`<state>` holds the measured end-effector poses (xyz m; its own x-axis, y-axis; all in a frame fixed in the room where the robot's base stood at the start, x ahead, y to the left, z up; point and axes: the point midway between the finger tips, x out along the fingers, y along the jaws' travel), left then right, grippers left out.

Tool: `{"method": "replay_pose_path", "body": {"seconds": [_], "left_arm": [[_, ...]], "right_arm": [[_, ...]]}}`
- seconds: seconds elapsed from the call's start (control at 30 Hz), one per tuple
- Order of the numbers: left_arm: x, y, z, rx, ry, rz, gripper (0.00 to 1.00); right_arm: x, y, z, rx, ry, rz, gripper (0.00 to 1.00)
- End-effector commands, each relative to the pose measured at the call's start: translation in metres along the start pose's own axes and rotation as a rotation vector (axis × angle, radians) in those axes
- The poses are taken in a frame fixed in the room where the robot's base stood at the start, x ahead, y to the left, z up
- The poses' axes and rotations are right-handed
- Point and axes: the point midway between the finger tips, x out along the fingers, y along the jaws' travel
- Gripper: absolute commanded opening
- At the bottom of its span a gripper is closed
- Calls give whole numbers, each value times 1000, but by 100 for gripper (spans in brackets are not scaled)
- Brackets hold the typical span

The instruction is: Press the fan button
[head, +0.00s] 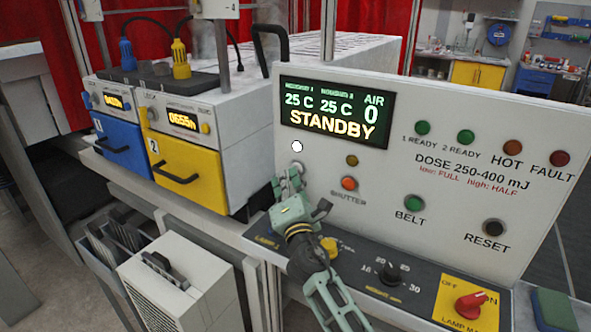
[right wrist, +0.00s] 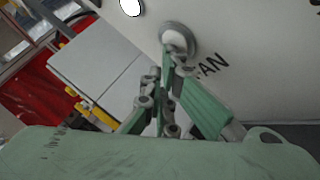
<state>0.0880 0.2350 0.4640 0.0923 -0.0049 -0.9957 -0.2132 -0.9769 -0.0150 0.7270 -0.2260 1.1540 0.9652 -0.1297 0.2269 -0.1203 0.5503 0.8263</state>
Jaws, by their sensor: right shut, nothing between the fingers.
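The fan button (right wrist: 177,36) is a round pale button with a grey ring on the white panel. In the right wrist view it sits beside lettering that reads "AN", its first letter hidden by my finger. A white round lamp (head: 297,146) is above it. My right gripper (head: 292,178) is shut and empty, its tips overlapping the button's lower edge in the right wrist view (right wrist: 174,61). I cannot tell whether they touch it. In the head view the gripper mostly covers the button. The display (head: 335,115) reads STANDBY and AIR 0. My left gripper is not in view.
To the right on the panel are the shutter (head: 348,184), belt (head: 414,203) and reset (head: 493,227) buttons. Below are a knob (head: 393,274) and a red lamp switch (head: 470,305). Blue (head: 122,147) and yellow (head: 185,170) lamp units stand left.

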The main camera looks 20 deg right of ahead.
Motion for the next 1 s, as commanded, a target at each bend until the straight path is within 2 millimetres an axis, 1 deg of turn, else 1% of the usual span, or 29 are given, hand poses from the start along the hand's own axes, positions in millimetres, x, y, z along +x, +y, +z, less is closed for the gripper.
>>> {"method": "replay_pose_path", "body": {"seconds": [0.17,0.43,0.83,1.0], "left_arm": [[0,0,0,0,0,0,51],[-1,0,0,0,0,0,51],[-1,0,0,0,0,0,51],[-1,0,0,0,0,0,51]], "right_arm": [[-2,1,-1,0,-2,-1,0],[-12,8,-8,-1,-1,0,0],[-14,9,-10,0,0,-1,0],[-23,15,-16,1,1,-1,0]]}}
